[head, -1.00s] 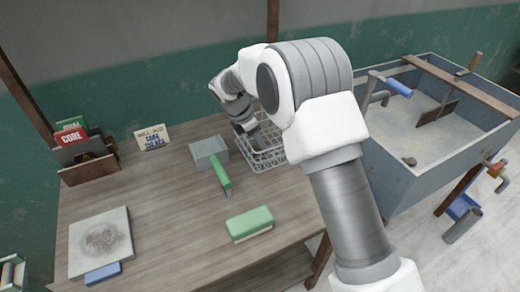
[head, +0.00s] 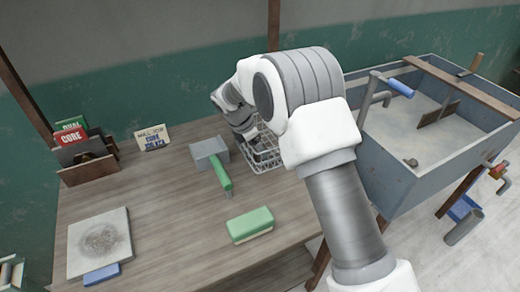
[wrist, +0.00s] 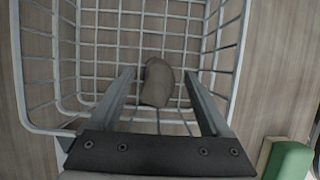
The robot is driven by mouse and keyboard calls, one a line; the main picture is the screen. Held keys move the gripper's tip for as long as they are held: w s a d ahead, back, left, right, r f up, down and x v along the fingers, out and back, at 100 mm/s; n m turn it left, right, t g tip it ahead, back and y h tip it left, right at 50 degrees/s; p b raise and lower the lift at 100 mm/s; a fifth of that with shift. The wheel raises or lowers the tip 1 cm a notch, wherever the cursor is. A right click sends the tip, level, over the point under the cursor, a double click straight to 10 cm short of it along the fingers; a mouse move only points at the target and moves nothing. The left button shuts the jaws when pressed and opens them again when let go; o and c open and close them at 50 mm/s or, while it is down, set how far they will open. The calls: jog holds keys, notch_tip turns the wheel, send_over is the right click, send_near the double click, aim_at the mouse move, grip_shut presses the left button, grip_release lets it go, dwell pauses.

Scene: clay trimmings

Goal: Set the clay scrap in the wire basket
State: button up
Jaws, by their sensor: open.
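The clay scrap is a small brown-grey lump (wrist: 157,88) lying on the wire grid floor inside the basket in the wrist view. The white wire basket (wrist: 226,55) surrounds it; in the head view the basket (head: 284,158) stands at the table's right side, partly hidden by my arm. My gripper (wrist: 158,74) is open and points down into the basket, with one finger on each side of the scrap and a visible gap to each. In the head view the fingers are hard to make out at the basket.
A scraper with a green handle (head: 222,176) lies just left of the basket. A green-topped block (head: 250,224) lies in front. A card holder (head: 88,160), small sign (head: 152,138) and square slab (head: 100,243) are farther left. A blue-grey sink (head: 400,185) stands right.

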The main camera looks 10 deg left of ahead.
jog(key=p+v, duration=0.2)
jog(key=v, duration=1)
jog(key=s+d+r+m+y, duration=0.1)
jog(key=s+d+r+m, duration=0.1)
jog(key=d+r+m, duration=0.5)
jog(key=s+d+r+m+y, duration=0.1)
jog(key=s+d+r+m, duration=0.1)
jog(key=s+d+r, duration=0.3)
jog(key=s+d+r+m, duration=0.2)
jog(key=d+r, duration=0.1)
jog(key=d, duration=0.3)
jog(key=s+d+m+t, duration=0.1)
jog(key=s+d+m, duration=0.4)
jog(key=s+m, duration=0.2)
jog(key=s+d+m+t+y, duration=0.1)
jog(key=s+d+m, duration=0.5)
jog(key=s, duration=0.6)
jog(key=shift+d+f+m+t+y, duration=0.35)
jog(key=shift+m+t, duration=0.15)
jog(key=shift+m, duration=0.2)
notch_tip(320, 180, up, 7)
jog(key=p, duration=0.7)
